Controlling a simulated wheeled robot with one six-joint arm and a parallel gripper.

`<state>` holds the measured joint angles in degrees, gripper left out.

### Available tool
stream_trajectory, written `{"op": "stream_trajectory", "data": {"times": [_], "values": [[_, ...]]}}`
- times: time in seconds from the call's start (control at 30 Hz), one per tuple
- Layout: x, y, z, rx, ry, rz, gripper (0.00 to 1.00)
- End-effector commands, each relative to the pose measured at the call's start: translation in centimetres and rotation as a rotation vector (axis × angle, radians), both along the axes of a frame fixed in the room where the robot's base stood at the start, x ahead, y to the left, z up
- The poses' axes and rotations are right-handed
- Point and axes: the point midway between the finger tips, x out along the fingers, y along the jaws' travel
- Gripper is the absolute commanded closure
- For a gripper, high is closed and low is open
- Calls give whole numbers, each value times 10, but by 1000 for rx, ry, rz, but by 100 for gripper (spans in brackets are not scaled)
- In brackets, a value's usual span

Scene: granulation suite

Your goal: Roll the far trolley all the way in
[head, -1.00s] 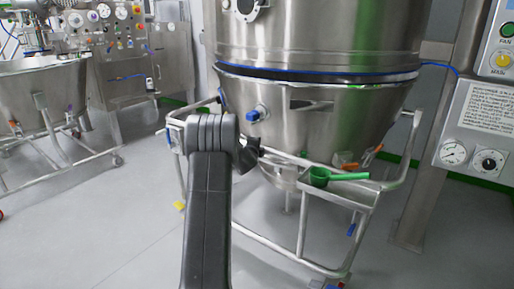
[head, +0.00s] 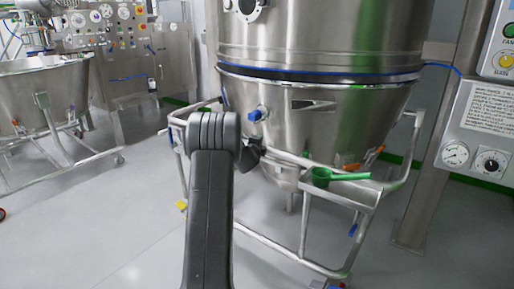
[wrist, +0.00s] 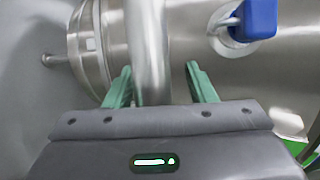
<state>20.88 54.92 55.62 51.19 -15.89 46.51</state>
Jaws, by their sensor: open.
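A steel trolley carrying a conical bowl (head: 350,125) stands in front of me under a large steel vessel (head: 310,35). Its tubular frame (head: 303,225) has a push rail along the near side. My gripper (wrist: 160,85) is open, with its two green fingers on either side of a steel tube (wrist: 150,45) in the wrist view; whether they touch it I cannot tell. In the head view my arm hides most of the gripper and part of the rail. A second trolley with a steel bowl (head: 45,95) stands farther left. Which one is "far" is not marked.
A green scoop (head: 340,176) lies on the near trolley's small shelf. A blue valve (wrist: 258,18) sticks out of its bowl close to my gripper. A post with a control panel (head: 490,110) stands at right. The grey floor (head: 110,235) at lower left is clear.

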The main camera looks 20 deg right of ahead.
Motion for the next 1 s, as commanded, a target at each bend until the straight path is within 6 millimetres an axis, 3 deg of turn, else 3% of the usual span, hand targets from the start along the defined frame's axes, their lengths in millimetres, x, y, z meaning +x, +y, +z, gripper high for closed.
{"op": "stream_trajectory", "data": {"times": [0.17, 0.7, 1.0], "values": [[-14, 10, 2, 0, 1, 0, 50], [-94, 63, 22, -1, 0, 1, 50], [-112, 73, 25, -1, -2, 0, 50]]}}
